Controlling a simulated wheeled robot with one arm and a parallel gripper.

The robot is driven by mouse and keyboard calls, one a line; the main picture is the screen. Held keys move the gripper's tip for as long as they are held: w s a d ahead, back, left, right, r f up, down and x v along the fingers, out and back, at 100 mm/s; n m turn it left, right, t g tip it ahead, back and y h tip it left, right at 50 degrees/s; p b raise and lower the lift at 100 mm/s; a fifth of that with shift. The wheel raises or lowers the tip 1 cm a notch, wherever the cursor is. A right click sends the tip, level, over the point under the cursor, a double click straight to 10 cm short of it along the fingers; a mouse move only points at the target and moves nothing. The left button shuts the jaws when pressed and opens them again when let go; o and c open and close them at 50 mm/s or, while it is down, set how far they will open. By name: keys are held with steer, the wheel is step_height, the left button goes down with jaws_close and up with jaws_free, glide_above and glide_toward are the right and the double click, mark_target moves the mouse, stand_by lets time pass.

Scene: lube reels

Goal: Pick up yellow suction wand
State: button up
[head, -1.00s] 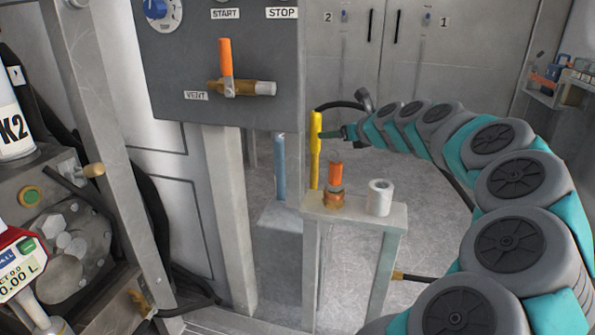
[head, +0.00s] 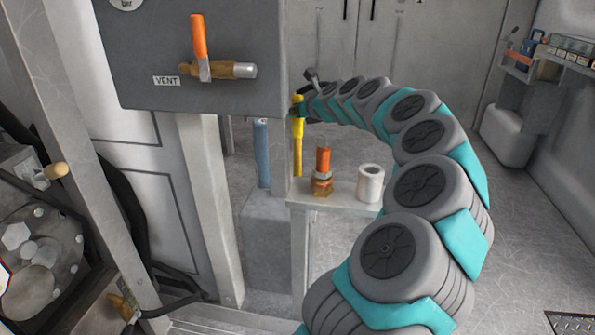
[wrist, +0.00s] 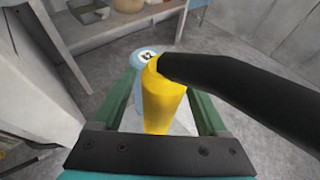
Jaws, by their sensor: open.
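The yellow suction wand (head: 298,148) stands upright beside the post under the grey panel in the head view. In the wrist view the yellow wand (wrist: 163,103) sits between the two green fingers, with a black hose (wrist: 245,88) running from its top to the right. My gripper (head: 301,111) is at the wand's upper part in the head view, its fingers small and partly hidden. In the wrist view my gripper (wrist: 166,85) is open, one finger on each side of the wand. I cannot tell whether either finger touches it.
A small bench (head: 330,195) carries an orange-topped brass fitting (head: 322,172) and a white roll (head: 370,183). A blue cylinder (head: 261,155) stands behind the wand. The grey panel (head: 140,60) with an orange vent lever (head: 199,36) hangs close above left. Floor is open at right.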

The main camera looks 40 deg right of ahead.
steer(key=shift+w, duration=0.1)
jaws_close()
stand_by(0.6)
stand_by(0.8)
